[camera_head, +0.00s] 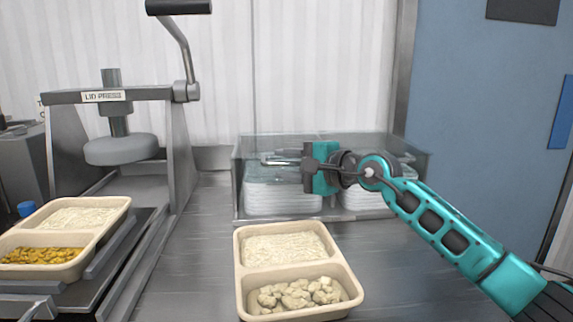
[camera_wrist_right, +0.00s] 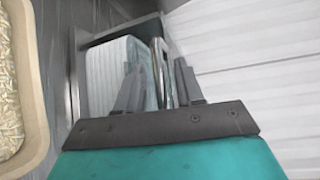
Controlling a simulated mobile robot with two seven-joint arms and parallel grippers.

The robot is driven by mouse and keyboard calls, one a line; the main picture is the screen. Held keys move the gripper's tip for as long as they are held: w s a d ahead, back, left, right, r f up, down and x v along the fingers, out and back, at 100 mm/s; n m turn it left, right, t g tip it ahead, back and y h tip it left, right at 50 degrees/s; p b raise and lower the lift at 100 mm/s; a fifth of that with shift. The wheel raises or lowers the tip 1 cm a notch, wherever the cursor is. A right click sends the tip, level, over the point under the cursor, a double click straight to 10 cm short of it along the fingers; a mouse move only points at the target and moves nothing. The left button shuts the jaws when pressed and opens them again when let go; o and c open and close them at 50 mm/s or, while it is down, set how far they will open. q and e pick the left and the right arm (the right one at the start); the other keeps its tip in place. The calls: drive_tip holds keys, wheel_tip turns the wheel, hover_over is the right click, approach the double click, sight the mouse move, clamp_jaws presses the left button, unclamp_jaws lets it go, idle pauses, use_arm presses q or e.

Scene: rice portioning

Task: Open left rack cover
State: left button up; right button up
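The rack (camera_head: 238,205) is a clear-walled metal box at the back middle, with two side-by-side stacks of white lids or trays. The transparent left rack cover (camera_head: 262,147) looks shut over the left stack (camera_head: 283,197). My right gripper (camera_head: 286,161) reaches in from the right, fingers pointing left, over the left cover. In the right wrist view, the gripper (camera_wrist_right: 160,88) has its fingers apart, with a metal handle bar (camera_wrist_right: 161,68) between them. A gap shows at the left finger; contact at the right finger cannot be told. My left gripper is not in view.
A two-compartment tray (camera_head: 242,270) with rice and pale chunks stands in front of the rack. A lid press (camera_head: 122,150) stands at left, beside another filled tray (camera_head: 92,245). The right stack (camera_head: 362,203) lies behind my right arm. Counter between press and rack is clear.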

drive_tip(key=shift+w+a, duration=0.1)
drive_tip(key=shift+a, duration=0.1)
clamp_jaws()
idle(0.3)
